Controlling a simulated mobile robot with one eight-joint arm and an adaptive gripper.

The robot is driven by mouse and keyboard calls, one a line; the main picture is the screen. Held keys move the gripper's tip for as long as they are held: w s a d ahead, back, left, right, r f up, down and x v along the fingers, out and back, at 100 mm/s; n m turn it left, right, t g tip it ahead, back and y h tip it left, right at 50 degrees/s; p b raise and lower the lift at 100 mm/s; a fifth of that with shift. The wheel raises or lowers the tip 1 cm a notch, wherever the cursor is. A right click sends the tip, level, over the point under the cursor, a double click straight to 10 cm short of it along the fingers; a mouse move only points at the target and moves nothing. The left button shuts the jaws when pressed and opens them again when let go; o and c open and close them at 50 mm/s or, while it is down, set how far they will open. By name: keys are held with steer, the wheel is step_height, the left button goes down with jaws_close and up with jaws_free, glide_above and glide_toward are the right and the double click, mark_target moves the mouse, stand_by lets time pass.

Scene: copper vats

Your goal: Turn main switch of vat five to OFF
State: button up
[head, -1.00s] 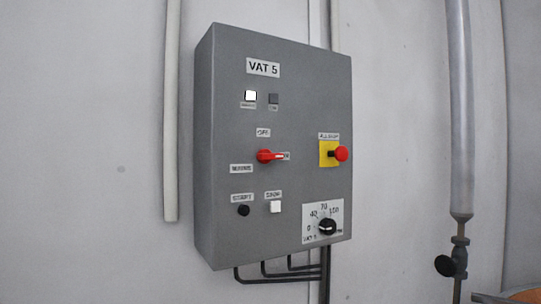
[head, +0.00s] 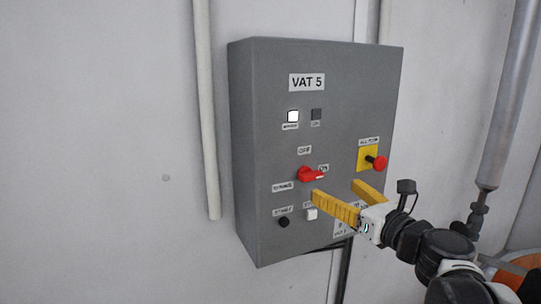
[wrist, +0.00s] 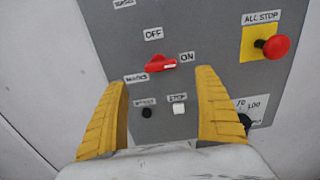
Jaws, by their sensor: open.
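The grey control box (head: 262,110) labelled VAT 5 hangs on the wall in the head view. Its red main switch (head: 311,175) sits mid-panel, with OFF above it and ON to its right; the handle points right toward ON. The switch also shows in the wrist view (wrist: 160,64), between and beyond the fingers. My gripper (head: 341,197), with yellow fingers, is open and empty in front of the lower right of the panel. It also shows in the wrist view (wrist: 163,100). The fingers look apart from the switch; the exact gap cannot be told.
A red ALL STOP button (head: 376,162) on a yellow plate is right of the switch. A black START button (head: 283,222) and a white STOP button (head: 312,214) lie below it. My gripper covers most of the dial. A grey pipe (head: 507,100) stands at right.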

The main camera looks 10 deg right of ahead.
mark_target(314, 176)
steer(key=x, duration=1)
steer(key=shift+w+a+p, duration=0.1)
steer(key=shift+w+p, duration=0.2)
steer(key=shift+w, duration=0.05)
steer(key=c, duration=1.2)
